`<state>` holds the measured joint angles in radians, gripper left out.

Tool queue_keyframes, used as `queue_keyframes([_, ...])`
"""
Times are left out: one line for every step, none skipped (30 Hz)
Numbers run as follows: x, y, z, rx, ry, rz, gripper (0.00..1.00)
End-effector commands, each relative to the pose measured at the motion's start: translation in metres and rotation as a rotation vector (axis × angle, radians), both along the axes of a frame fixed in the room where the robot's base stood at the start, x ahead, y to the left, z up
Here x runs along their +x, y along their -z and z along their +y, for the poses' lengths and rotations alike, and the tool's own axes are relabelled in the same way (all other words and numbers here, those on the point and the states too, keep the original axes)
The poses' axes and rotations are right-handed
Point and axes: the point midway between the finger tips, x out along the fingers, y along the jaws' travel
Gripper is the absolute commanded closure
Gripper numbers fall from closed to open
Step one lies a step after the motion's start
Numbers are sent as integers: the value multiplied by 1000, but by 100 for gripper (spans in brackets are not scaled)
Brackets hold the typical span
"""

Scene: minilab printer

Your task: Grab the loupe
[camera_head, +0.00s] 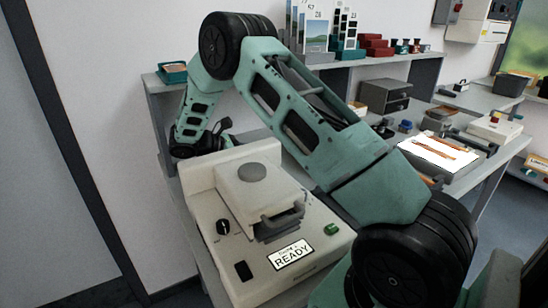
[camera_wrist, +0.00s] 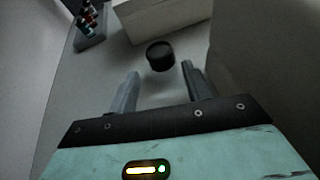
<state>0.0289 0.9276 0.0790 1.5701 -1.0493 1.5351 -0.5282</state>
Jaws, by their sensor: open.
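A short black cylinder (camera_wrist: 160,57), which looks like the loupe, stands on a grey surface in the wrist view. My gripper (camera_wrist: 160,70) is open, with one grey finger to the left of the cylinder and one to the right. The cylinder sits at or just beyond the fingertips, roughly centred between them, with a gap showing on both sides. I cannot tell whether it is fully between the fingers. In the head view my arm reaches over to the left behind the printer, and the fingers and the loupe are hidden there.
A pale box-like body (camera_wrist: 165,15) stands just behind the cylinder, and a large grey form fills the right of the wrist view. A rack of small bottles (camera_wrist: 90,25) is at upper left. The cream printer (camera_head: 265,225) stands below my arm. Bare surface (camera_wrist: 95,85) lies left of my fingers.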

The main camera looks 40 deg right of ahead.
Motion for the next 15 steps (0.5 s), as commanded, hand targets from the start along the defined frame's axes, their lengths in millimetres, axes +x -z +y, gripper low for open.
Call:
queue_keyframes([-3, 2, -5, 1, 3, 1, 51])
queue_keyframes([-4, 3, -8, 0, 2, 1, 51])
queue_keyframes([-5, 4, -11, 0, 1, 2, 51])
queue_keyframes([-7, 6, -13, 1, 0, 2, 51])
queue_keyframes([-8, 7, -16, 1, 1, 2, 51])
queue_keyframes([-10, 9, -20, 1, 3, 1, 51])
queue_keyframes([-12, 11, -24, 0, 2, 1, 51])
queue_keyframes([-14, 13, -28, 1, 2, 2, 51])
queue_keyframes([-17, 16, -33, 1, 3, 3, 51])
queue_keyframes([-19, 18, -36, 1, 2, 3, 51])
queue_keyframes([-20, 20, -40, 1, 3, 1, 51])
queue_keyframes([-22, 22, -44, 0, 2, 1, 51])
queue_keyframes([-23, 23, -47, 0, 1, 0, 51])
queue_keyframes([-24, 24, -49, 0, 1, 0, 51])
queue_keyframes([-25, 25, -51, 0, 0, 0, 51])
